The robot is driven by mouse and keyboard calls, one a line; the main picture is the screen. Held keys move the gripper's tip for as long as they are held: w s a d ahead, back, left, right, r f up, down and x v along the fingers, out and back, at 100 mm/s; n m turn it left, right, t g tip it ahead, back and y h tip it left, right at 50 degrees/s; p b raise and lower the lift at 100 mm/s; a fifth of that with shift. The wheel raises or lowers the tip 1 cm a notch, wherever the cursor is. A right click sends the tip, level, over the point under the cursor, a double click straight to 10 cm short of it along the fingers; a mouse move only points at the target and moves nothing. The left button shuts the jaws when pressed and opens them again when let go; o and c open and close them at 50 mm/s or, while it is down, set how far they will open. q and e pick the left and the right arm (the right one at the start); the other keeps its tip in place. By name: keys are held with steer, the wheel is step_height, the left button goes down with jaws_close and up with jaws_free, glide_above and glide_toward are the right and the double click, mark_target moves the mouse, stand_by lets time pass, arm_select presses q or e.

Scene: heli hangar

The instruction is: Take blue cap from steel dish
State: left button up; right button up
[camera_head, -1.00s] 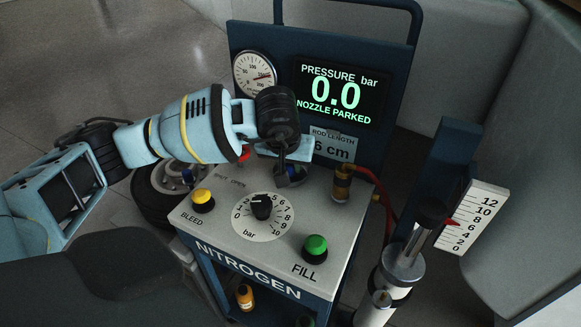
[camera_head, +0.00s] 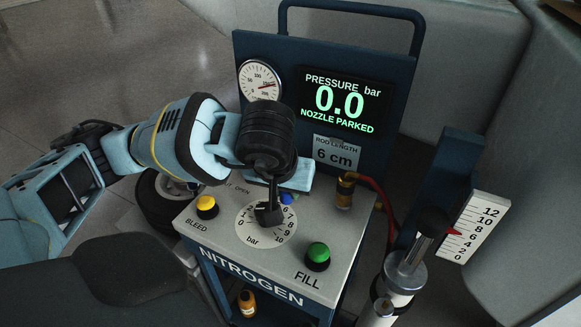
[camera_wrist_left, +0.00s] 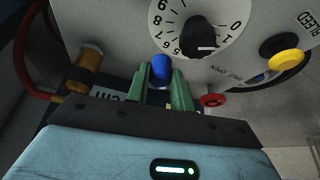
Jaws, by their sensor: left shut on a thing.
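My left gripper (camera_head: 279,205) is above the top panel of the cart, in front of the pressure dial. In the left wrist view the blue cap (camera_wrist_left: 161,70) sits between the two green fingers of the gripper (camera_wrist_left: 162,84). My right gripper is not in view.
The panel carries a yellow bleed button (camera_head: 206,207), a green fill button (camera_head: 318,256) and a dial (camera_head: 250,235). A red knob (camera_wrist_left: 212,100) is near the fingers. A brass fitting (camera_head: 344,193) with a red hose stands right. The display (camera_head: 340,102) reads 0.0, nozzle parked.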

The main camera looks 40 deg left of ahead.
arm_select(q)
steer(key=shift+s+d+r, duration=0.1)
steer(key=shift+s+d, duration=0.4)
steer(key=shift+s, duration=0.35)
steer(key=shift+s+d+r, duration=0.1)
steer(key=shift+s+d, duration=0.4)
steer(key=shift+s, duration=0.35)
steer(key=shift+s+d+r, duration=0.1)
steer(key=shift+s+d, duration=0.4)
steer(key=shift+s, duration=0.35)
